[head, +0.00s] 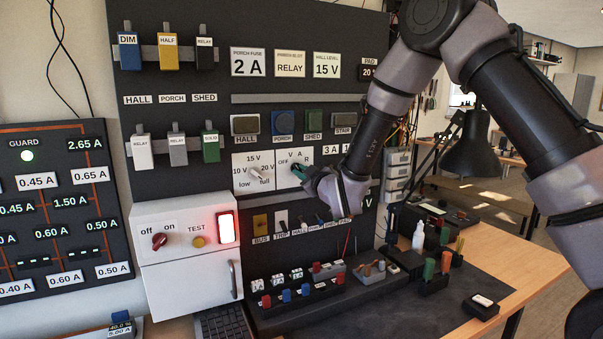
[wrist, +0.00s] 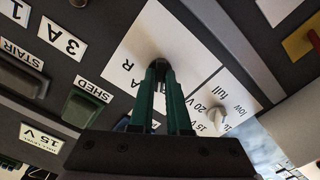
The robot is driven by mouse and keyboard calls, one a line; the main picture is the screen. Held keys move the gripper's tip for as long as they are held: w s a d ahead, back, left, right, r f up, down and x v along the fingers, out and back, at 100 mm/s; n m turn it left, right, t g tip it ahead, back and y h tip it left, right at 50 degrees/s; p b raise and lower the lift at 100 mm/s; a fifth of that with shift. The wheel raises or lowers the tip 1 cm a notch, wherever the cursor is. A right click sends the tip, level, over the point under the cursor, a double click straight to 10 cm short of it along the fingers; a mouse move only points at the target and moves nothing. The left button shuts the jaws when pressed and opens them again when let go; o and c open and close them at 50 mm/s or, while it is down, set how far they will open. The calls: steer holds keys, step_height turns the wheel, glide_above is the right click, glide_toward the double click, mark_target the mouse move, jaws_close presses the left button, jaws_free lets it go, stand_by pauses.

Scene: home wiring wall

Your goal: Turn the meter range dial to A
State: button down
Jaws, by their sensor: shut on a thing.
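The meter range dial (wrist: 157,62) is a small dark knob on a white plate (wrist: 145,38) marked V, A, R and OFF. The plate also shows in the head view (head: 297,155). My gripper (wrist: 160,72) has green fingers shut on the dial from either side, and they hide most of it. My gripper (head: 300,172) also covers the dial in the head view. I cannot tell which mark the dial points to. In the wrist view the plate appears turned over, with A and R left of the fingers.
A second white plate with a pale knob (wrist: 218,115) marked 15 V, 20 V, low and full adjoins the dial plate. Coloured switches (head: 283,122) sit above. A white box (head: 187,243) with a red knob juts out at lower left. Small blocks stand on the bench below.

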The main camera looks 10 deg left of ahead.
steer(key=m, duration=1)
steer(key=shift+m, duration=0.4)
stand_by(0.4)
steer(key=c, duration=0.9)
jaws_free()
steer(key=v, duration=1.1)
